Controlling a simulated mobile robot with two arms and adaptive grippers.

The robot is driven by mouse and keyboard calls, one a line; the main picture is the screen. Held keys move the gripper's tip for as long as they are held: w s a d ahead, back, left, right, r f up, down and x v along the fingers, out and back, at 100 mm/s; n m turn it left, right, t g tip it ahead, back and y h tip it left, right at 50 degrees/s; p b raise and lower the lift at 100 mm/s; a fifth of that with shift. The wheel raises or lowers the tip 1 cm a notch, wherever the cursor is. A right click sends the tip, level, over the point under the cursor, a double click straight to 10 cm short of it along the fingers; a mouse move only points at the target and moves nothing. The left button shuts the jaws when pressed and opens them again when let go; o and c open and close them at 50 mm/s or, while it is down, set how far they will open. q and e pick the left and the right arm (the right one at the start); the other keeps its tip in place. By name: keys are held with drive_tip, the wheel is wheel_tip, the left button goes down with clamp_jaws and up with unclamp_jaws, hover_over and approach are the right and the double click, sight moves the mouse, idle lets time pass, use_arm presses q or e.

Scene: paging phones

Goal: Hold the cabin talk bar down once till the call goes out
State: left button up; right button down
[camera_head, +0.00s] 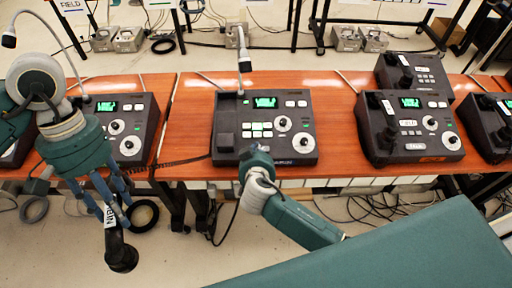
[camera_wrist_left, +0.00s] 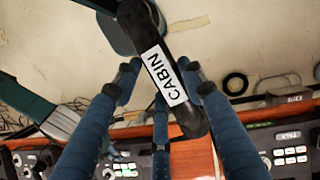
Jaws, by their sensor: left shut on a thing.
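The black handset labelled CABIN (camera_head: 121,256) is in my left gripper (camera_head: 110,203), held in the air in front of the table. In the left wrist view the handset (camera_wrist_left: 188,117) runs diagonally between the blue fingers (camera_wrist_left: 162,80), with the white label facing the camera. I cannot make out the talk bar itself. A coiled cord runs from the left gripper's side toward the middle console (camera_head: 290,104), whose left cradle (camera_head: 225,132) is empty. My right gripper (camera_head: 257,160) is at that console's front edge; its fingers are not clear.
A left console (camera_head: 118,127), a right console (camera_head: 412,128) and a smaller unit behind it (camera_head: 425,70) stand on the wooden tables (camera_head: 335,95). A gooseneck microphone (camera_head: 244,62) rises behind the middle console. Cables lie on the floor beneath.

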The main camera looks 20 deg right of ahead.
drive_tip(key=shift+f, duration=0.2)
